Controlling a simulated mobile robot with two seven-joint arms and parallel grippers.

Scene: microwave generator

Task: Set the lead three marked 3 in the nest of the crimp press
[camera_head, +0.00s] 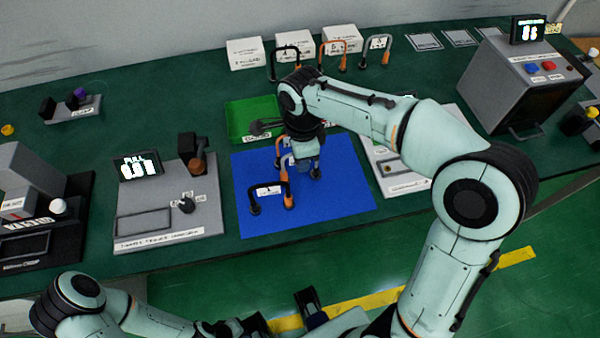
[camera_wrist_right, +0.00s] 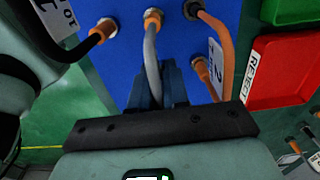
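Several hooped leads stand on the blue mat (camera_head: 340,205). In the right wrist view a grey lead (camera_wrist_right: 151,48) with orange ends lies between my right gripper's fingers (camera_wrist_right: 158,85), which look closed around it. Its tag is hidden, so I cannot read its number. A black lead (camera_wrist_right: 80,48) is left of it and an orange lead (camera_wrist_right: 222,45) tagged 2 is right of it. In the head view the right gripper (camera_head: 307,165) is low over the mat. A lead tagged 1 (camera_head: 285,187) stands in front. The crimp press (camera_head: 40,200) is far left. My left gripper (camera_head: 283,312) is open and empty at the bottom.
A pull tester (camera_head: 165,228) stands between mat and press. A green tray (camera_head: 240,118) lies behind the mat; a red reject tray (camera_wrist_right: 285,70) shows in the wrist view. White boxes (camera_head: 295,45) and more leads stand at the back. A grey tester (camera_head: 520,85) is at right.

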